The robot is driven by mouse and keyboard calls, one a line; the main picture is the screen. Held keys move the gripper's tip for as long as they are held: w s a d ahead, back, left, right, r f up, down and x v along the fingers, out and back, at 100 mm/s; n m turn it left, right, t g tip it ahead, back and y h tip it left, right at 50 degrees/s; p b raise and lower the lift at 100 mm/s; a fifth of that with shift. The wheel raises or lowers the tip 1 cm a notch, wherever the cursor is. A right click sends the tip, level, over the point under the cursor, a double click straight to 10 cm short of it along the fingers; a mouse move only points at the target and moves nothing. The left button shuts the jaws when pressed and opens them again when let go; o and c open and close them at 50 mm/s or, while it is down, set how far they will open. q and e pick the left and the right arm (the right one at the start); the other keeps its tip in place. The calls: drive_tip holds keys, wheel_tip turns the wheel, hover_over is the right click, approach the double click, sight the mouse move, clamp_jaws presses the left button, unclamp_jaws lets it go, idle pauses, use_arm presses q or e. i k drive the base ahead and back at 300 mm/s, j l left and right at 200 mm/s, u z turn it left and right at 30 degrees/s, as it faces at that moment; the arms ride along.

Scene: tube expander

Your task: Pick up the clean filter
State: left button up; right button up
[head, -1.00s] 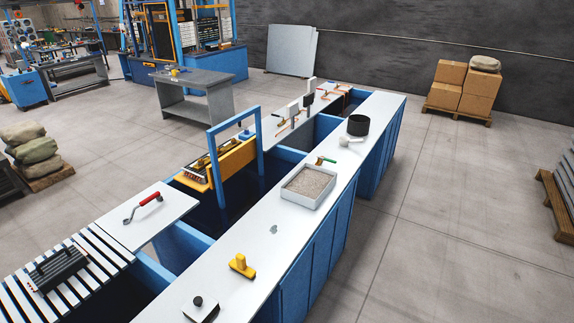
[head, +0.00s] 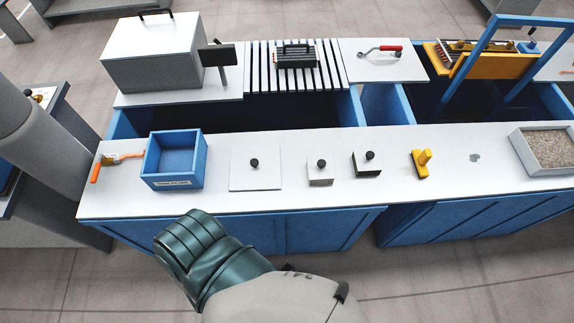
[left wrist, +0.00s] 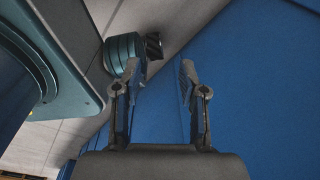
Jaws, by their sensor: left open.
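A dark, ridged rectangular block with a black handle (head: 296,55) lies on a white slatted rack (head: 257,80) behind the counter; it may be the clean filter, but I see no label. My left gripper (left wrist: 162,72) is open and empty in the left wrist view. Its fingers point towards plain blue cabinet panels, with no filter between them. The left gripper does not show in the head view, where only a teal and pale part of my own arm is at the bottom. My right gripper is not identifiable in any view.
The white counter (head: 230,200) holds a blue open box (head: 174,160), a white plate with black knob (head: 255,168), two small knobbed blocks, a yellow tool (head: 422,164) and a tray of grit (head: 548,150). A large white box (head: 152,52) stands at back left.

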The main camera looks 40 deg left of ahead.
sight(320, 170)
drive_tip(key=u, duration=0.85)
